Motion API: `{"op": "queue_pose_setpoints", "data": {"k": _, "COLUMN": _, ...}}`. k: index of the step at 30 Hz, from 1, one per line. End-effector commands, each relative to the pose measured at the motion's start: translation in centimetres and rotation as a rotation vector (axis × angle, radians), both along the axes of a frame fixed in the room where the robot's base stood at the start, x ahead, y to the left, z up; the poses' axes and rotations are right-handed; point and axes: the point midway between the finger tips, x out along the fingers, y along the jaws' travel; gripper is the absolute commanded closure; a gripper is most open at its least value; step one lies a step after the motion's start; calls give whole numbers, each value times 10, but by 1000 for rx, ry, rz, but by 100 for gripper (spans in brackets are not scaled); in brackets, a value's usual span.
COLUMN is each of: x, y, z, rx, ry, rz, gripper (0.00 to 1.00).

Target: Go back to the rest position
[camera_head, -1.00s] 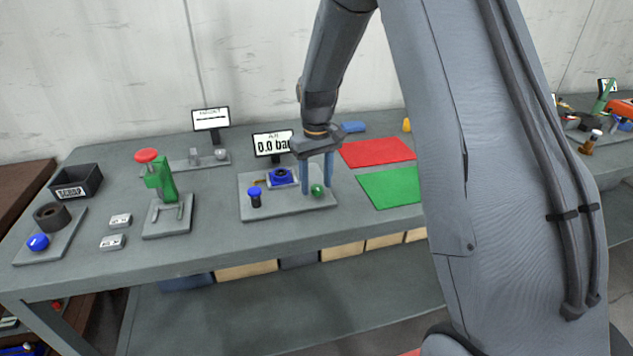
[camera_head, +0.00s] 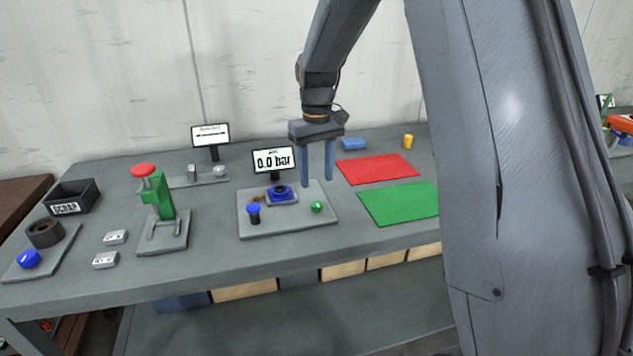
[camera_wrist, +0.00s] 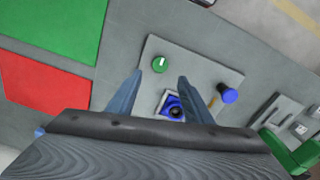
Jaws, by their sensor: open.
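My gripper (camera_head: 317,168) is open, with its two blue fingers pointing down and nothing between them. In the head view it hangs over the rear right part of a grey plate (camera_head: 285,225). That plate carries a blue fixture (camera_head: 281,193), a blue-topped knob (camera_head: 254,212) and a green knob (camera_head: 317,207). In the wrist view my fingers (camera_wrist: 158,95) show above the same plate (camera_wrist: 190,65), with the green knob (camera_wrist: 160,64) ahead of them and the blue fixture (camera_wrist: 173,106) partly between them.
A red mat (camera_head: 377,168) and a green mat (camera_head: 400,203) lie to the right. A green press with a red top (camera_head: 158,195) and a scrap bin (camera_head: 72,196) stand left. A yellow cylinder (camera_head: 408,142) stands at the back.

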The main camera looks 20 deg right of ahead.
Motion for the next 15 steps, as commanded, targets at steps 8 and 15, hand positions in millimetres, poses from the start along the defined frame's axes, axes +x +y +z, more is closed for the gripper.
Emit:
{"op": "queue_pose_setpoints", "data": {"k": 8, "x": 0, "y": 0, "z": 0, "rx": 0, "ry": 0, "rz": 0, "gripper": 54}}
{"op": "queue_pose_setpoints", "data": {"k": 15, "x": -56, "y": -1, "z": -5, "rx": 1, "ry": -20, "rz": -54, "gripper": 54}}
